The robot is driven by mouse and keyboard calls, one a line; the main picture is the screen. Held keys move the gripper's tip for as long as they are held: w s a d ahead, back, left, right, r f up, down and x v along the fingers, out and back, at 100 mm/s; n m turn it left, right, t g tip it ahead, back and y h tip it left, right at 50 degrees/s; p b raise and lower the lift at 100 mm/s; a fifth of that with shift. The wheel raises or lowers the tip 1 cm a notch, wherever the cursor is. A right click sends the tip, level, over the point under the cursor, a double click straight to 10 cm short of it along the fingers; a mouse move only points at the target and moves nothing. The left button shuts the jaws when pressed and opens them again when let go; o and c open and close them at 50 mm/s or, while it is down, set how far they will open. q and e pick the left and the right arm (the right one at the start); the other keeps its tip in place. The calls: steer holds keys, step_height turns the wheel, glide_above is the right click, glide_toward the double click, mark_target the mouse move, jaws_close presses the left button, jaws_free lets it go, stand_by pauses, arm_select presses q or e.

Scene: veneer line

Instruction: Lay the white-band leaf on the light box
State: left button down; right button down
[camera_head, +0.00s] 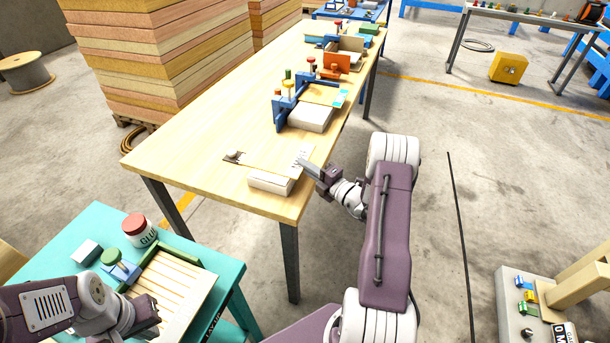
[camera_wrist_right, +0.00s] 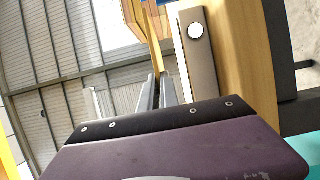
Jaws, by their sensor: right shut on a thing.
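My right gripper (camera_head: 312,165) is shut on the white-band leaf at the near end of the long wooden table. The leaf's pale band (camera_head: 301,157) shows just left of the fingers; its wood tone blends with the table. In the right wrist view a thin wooden edge (camera_wrist_right: 153,42) rises beyond the fingers (camera_wrist_right: 160,92). The light box (camera_head: 268,184) appears as a pale block just below the leaf, partly covered; I cannot tell whether they touch. My left gripper (camera_head: 150,320) is over the teal table at lower left; its fingers are unclear.
The long table (camera_head: 205,125) has free room at its left. A blue fixture (camera_head: 280,112) with another leaf stands further back. The teal table (camera_head: 222,290) holds a glue jar (camera_head: 138,230) and a slatted tray (camera_head: 170,285). Stacked boards (camera_head: 165,50) rise behind.

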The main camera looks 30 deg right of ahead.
arm_select(q)
steer(key=shift+a+f, duration=0.1)
steer(key=shift+f, duration=0.05)
arm_select(e)
step_height(320, 180, down, 4)
steer(key=shift+r, duration=0.2)
steer(key=shift+f, duration=0.2)
arm_select(q)
steer(key=shift+s+f+b, duration=0.1)
steer(key=shift+f+b, duration=0.1)
steer(key=shift+b, duration=0.15)
arm_select(e)
steer(key=shift+f, duration=0.15)
arm_select(q)
steer(key=shift+r, duration=0.1)
arm_select(e)
steer(key=c, duration=1.6)
jaws_free()
